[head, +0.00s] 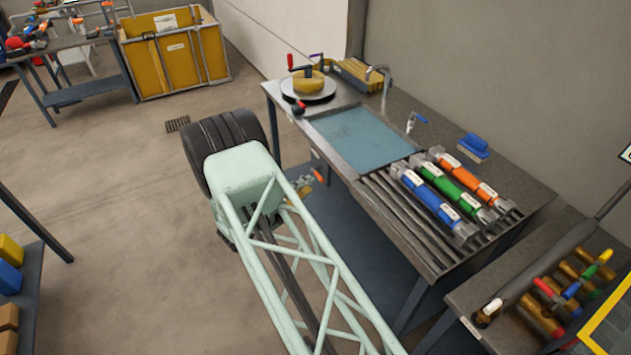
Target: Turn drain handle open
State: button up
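A small orange handle (319,175) shows under the left side of the workbench, below the blue basin (355,135). It sits by brass-coloured fittings (303,187) and looks like the drain handle. It is too small to tell how far it is turned.
The workbench (520,187) holds a red-handled turntable (309,85), a tap (413,121), a blue brush (473,146) and blue, green and orange cylinders (455,183). A side table (465,305) with coloured handles stands lower right. Floor left of the bench is mostly clear.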

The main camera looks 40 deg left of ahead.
jog(key=shift+w+f, duration=0.2)
jog(key=shift+w, duration=0.75)
jog(key=shift+w+f, duration=0.2)
jog(key=shift+w, duration=0.8)
jog(key=shift+w+f, duration=0.2)
jog(key=shift+w, duration=0.75)
jog(key=shift+c, duration=0.7)
grip_shut()
